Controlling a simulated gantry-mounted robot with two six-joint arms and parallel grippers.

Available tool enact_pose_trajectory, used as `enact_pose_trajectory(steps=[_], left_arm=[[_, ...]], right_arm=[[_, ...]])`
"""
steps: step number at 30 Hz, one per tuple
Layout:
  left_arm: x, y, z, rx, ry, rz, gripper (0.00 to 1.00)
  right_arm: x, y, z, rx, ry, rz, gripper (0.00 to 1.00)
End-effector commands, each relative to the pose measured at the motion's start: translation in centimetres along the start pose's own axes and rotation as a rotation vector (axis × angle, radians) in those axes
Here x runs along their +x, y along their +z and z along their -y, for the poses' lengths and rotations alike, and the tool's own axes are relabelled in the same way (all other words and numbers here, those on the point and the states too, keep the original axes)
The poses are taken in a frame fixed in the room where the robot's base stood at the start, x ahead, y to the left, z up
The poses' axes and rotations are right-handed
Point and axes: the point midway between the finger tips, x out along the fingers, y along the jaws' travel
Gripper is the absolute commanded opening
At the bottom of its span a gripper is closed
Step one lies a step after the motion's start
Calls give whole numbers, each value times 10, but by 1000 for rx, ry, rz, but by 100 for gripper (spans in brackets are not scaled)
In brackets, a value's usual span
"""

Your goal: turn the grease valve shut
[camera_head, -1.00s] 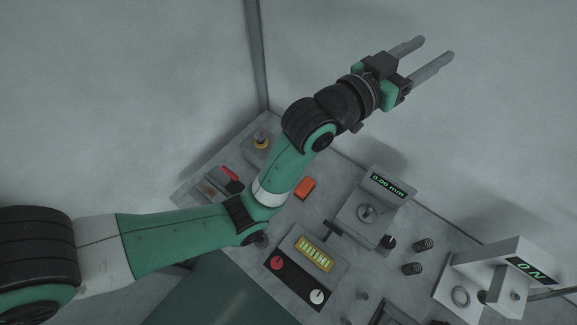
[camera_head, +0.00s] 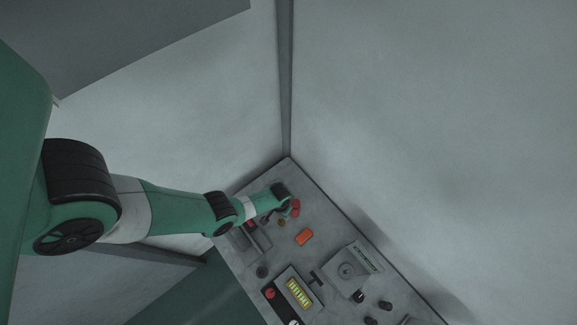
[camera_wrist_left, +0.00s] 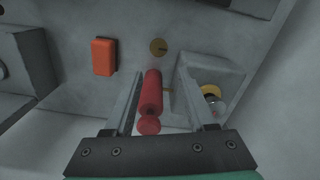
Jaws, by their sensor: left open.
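A red handle (camera_wrist_left: 151,92) with a rounded end lies between the two fingers of my left gripper (camera_wrist_left: 153,92) in the left wrist view. I take it for the grease valve's handle. The fingers are open, one on each side of it; the left finger is closer, and I cannot tell whether it touches. In the head view the red handle (camera_head: 296,208) shows beside my left gripper (camera_head: 291,206), whose fingers are mostly hidden. My right gripper is not in view.
An orange block (camera_wrist_left: 103,56) is left of the handle, and also shows in the head view (camera_head: 304,237). A grey box (camera_wrist_left: 222,72) with a yellow-ringed part (camera_wrist_left: 210,92) stands close to the right finger. A yellow display (camera_head: 299,292) and a gauge unit (camera_head: 349,269) are farther along the panel.

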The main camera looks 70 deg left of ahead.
Motion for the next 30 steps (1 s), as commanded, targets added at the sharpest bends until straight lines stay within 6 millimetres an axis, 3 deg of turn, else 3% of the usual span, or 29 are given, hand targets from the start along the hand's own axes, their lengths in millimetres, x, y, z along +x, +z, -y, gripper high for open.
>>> enact_pose_trajectory(steps=[8, 18, 21, 30], left_arm=[[20, 0, 0, 0, 0, 0, 56], [94, 0, 0, 1, -1, 1, 56], [108, -1, 0, 1, 0, -1, 56], [117, -1, 0, 0, 0, -2, 56]], right_arm=[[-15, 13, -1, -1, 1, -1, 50], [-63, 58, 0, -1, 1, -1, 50], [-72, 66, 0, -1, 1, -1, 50], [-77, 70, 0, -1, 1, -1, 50]])
